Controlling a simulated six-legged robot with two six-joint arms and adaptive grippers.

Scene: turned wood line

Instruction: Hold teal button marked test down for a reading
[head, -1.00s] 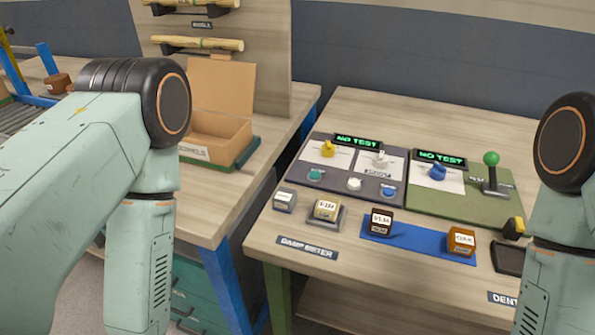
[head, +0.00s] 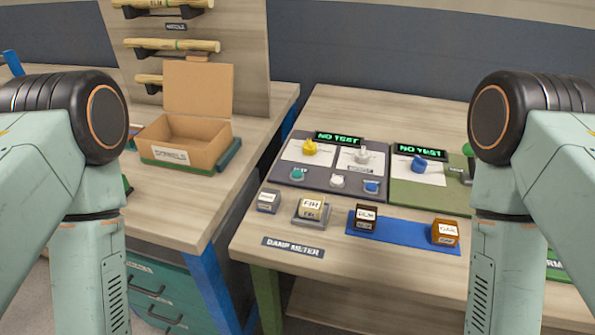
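The teal button (head: 297,174) sits at the front left of the dark grey meter panel (head: 283,178) on the right-hand bench. A small label by it is too small to read surely. A white button (head: 337,181) and a blue button (head: 371,186) sit to its right. A yellow knob (head: 309,147) and a white knob (head: 362,155) are behind them. The green display (head: 337,138) reads "NO TEST". Both my arms show at the sides, left and right of the panel, apart from it. Both grippers are below the picture, out of view.
Labelled blocks stand in front: a grey one (head: 268,200), a pale one on a stand (head: 311,208), and two on a blue mat (head: 402,233). A green panel (head: 425,196) with a second "NO TEST" display adjoins. An open cardboard box (head: 184,140) is on the left bench.

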